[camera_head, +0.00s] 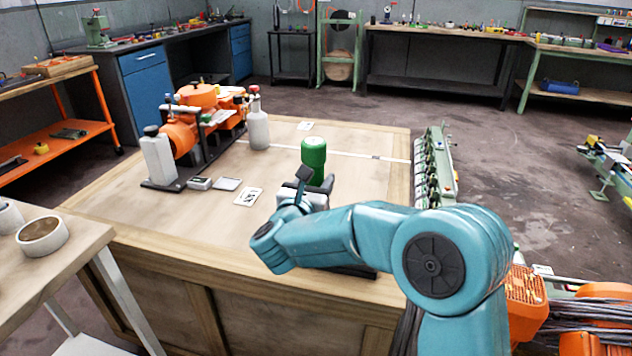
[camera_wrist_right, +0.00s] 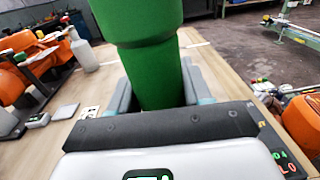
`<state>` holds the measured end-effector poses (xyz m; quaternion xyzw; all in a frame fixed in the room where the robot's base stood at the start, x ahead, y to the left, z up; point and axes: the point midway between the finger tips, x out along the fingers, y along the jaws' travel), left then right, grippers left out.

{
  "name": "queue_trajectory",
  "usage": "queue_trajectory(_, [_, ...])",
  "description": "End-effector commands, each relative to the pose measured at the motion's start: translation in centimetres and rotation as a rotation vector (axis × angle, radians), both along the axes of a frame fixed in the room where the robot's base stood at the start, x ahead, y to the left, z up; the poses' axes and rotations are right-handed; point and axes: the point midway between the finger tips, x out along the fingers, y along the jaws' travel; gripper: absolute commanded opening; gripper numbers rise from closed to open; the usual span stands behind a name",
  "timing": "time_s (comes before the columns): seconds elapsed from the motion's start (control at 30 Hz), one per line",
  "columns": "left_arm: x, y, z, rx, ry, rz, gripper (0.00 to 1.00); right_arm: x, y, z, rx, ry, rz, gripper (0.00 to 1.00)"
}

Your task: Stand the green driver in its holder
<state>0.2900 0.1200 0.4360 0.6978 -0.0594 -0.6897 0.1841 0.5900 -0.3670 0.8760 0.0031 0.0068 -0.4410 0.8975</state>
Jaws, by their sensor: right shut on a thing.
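The green driver (camera_head: 314,152) stands upright above the wooden table, its wide rounded end up. It fills the top middle of the right wrist view (camera_wrist_right: 155,70). My right gripper (camera_head: 314,185) is shut on it, with one finger on each side of its lower part. My gripper and arm hide the driver's lower end, so I cannot tell whether it touches anything below. I cannot make out the driver's holder for certain in either view. My left gripper is not in view.
An orange machine (camera_head: 197,125) stands on the left of the table (camera_head: 200,220). A small card (camera_head: 248,196) lies nearby. A green rack (camera_head: 435,170) runs along the right edge. The tabletop's front left is clear.

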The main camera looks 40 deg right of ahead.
Motion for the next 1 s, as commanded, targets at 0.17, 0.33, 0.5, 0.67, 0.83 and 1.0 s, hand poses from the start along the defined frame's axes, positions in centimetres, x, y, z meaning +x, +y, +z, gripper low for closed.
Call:
queue_trajectory(0.17, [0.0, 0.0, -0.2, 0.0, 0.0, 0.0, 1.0, 0.0, 0.0, 0.1, -0.002, -0.005, 0.0, 0.1])
queue_trajectory(0.33, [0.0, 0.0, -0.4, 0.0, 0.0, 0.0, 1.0, 0.0, 0.0, 0.0, -0.001, -0.005, 0.0, 0.1])
queue_trajectory(0.5, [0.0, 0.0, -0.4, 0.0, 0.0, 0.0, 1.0, 0.0, 0.0, 0.0, -0.001, -0.003, 0.0, 0.78])
queue_trajectory(0.67, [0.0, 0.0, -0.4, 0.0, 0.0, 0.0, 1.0, 0.0, 0.0, -0.1, 0.0, -0.001, 0.0, 0.78])
queue_trajectory(0.83, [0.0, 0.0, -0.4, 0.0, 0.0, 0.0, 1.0, -0.3, 0.5, -0.3, 0.0, 0.003, 0.002, 0.78])
queue_trajectory(1.0, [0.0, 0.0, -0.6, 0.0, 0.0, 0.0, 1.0, -2.2, 3.1, -0.1, -0.001, 0.001, 0.006, 0.78])
